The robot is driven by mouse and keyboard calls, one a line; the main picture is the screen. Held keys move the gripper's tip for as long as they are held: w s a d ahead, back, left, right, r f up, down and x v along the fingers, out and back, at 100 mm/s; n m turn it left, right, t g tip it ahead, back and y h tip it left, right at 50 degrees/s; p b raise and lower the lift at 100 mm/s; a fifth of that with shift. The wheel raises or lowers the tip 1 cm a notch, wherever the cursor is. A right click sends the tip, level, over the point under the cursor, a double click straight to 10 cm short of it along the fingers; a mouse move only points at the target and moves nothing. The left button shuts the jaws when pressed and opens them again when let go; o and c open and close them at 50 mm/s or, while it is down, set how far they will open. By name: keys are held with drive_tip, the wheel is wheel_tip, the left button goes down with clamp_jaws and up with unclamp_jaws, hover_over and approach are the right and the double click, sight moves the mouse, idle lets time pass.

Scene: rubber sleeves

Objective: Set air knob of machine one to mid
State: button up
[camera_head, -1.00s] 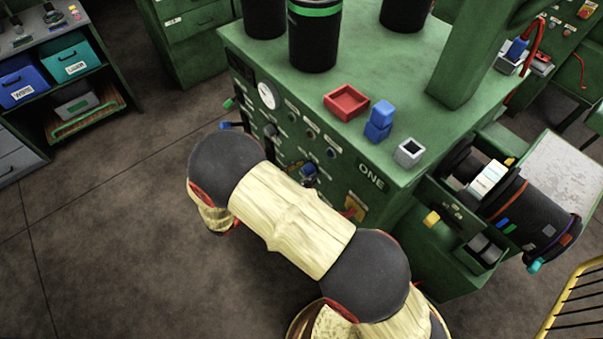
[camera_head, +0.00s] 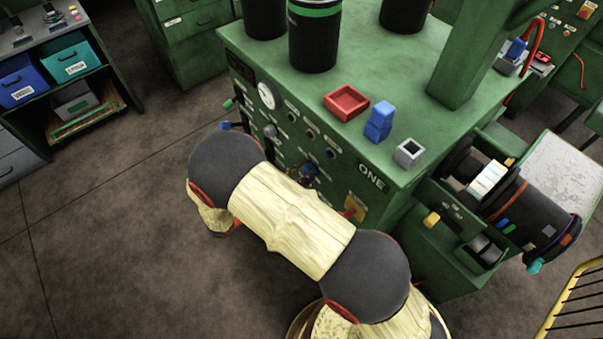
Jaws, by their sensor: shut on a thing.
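Machine one is the green cabinet (camera_head: 395,85) with "ONE" (camera_head: 371,178) on its front panel. The panel carries a round gauge (camera_head: 267,95), small knobs such as one at the upper right (camera_head: 331,153), a grey-tipped lever (camera_head: 269,130) and a dark blue knob or lever (camera_head: 308,171). The labels are too small to read, so I cannot tell which one is the air knob or how it is set. My wooden arm with black joints crosses in front of the panel and hides its lower part. My gripper is hidden behind the arm.
On the cabinet top are a red tray (camera_head: 346,103), blue blocks (camera_head: 379,121), a grey open box (camera_head: 409,152) and black cylinders (camera_head: 315,35). A dark drum (camera_head: 530,215) juts out at right. A shelf unit (camera_head: 60,50) stands at far left. The left floor is clear.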

drive_tip(key=m, duration=0.4)
drive_tip(key=shift+m+y, duration=0.3)
drive_tip(key=shift+r+m+b, duration=0.1)
drive_tip(key=shift+m+b, duration=0.35)
drive_tip(key=shift+m, duration=1.95)
drive_tip(key=o, duration=1.2)
drive_tip(key=shift+s, duration=0.1)
drive_tip(key=shift+c, duration=0.2)
drive_tip(key=v, duration=1.2)
